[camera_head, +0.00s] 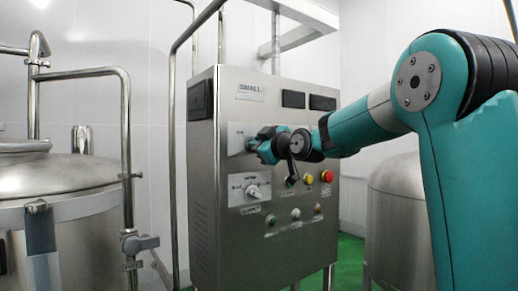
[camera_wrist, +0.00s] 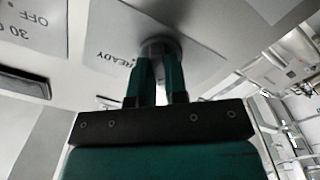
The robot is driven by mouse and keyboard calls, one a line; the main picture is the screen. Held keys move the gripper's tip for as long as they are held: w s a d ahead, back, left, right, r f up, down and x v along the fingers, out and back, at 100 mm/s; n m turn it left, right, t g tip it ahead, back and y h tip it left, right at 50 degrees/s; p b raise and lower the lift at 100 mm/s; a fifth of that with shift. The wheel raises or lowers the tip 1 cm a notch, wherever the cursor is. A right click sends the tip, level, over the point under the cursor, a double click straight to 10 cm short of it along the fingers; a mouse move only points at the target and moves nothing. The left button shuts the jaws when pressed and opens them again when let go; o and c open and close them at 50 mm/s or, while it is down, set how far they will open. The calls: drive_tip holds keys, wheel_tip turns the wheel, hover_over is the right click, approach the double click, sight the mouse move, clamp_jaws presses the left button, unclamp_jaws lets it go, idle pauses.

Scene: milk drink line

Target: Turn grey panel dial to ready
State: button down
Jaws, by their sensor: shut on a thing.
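The grey panel (camera_head: 220,220) is a tall steel cabinet front in the middle of the head view. My gripper (camera_head: 251,143) is at its upper dial plate (camera_head: 236,136) and hides most of that dial. In the wrist view, my gripper's two green fingers (camera_wrist: 161,82) are shut on a dark round dial (camera_wrist: 160,46). A "READY" label (camera_wrist: 118,60) is on the plate to the left of the dial, seen turned. The dial's pointer is hidden, so I cannot tell its setting.
A second dial (camera_head: 254,190) is just below my gripper. A red button (camera_head: 326,176), a yellow button (camera_head: 308,179) and several small buttons are on the same front. A steel tank (camera_head: 70,180) with rails stands left, another tank (camera_head: 398,190) right.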

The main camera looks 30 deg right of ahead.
drive_tip(key=shift+m+b, duration=3.35)
drive_tip(key=shift+m, duration=5.05)
drive_tip(key=c, duration=1.1)
unclamp_jaws()
drive_tip(key=shift+c, duration=0.2)
